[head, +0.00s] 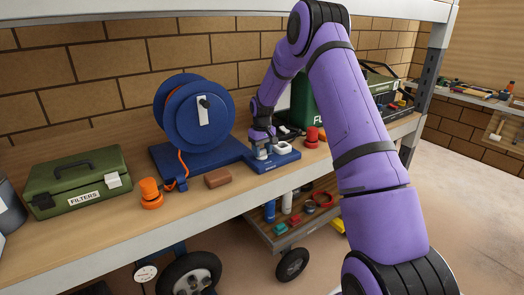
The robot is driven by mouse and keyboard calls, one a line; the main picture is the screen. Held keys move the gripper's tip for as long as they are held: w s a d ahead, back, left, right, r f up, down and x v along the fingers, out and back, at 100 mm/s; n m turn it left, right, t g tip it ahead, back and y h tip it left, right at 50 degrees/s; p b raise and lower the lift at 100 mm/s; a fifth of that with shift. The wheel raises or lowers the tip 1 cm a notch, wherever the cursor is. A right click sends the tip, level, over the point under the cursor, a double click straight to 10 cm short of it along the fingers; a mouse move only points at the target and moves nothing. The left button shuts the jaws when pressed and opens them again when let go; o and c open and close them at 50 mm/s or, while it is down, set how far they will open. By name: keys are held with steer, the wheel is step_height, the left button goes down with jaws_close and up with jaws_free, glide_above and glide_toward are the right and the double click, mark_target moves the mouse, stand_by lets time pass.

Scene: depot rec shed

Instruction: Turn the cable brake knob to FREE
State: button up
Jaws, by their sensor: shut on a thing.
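A blue cable reel (168,118) stands on a blue base on the wooden bench, with a pale plate on its face and an orange cable running down its front. A small blue panel (277,164) lies at the right of the base. My gripper (262,152) points down over this panel, its fingers shut on the knob. The knob is mostly hidden by the fingers. I cannot read its setting or any FREE mark. A white ring-like part (284,148) shows on the panel just right of the fingers.
A green filter case (78,183) is at left. A red item (311,138) and a dark green can (303,103) stand close right of my gripper. Shelving is overhead.

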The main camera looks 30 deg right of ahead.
mark_target(262, 151)
steer(key=o, duration=0.9)
step_height(262, 151, up, 11)
steer(key=shift+f, duration=0.1)
stand_by(0.6)
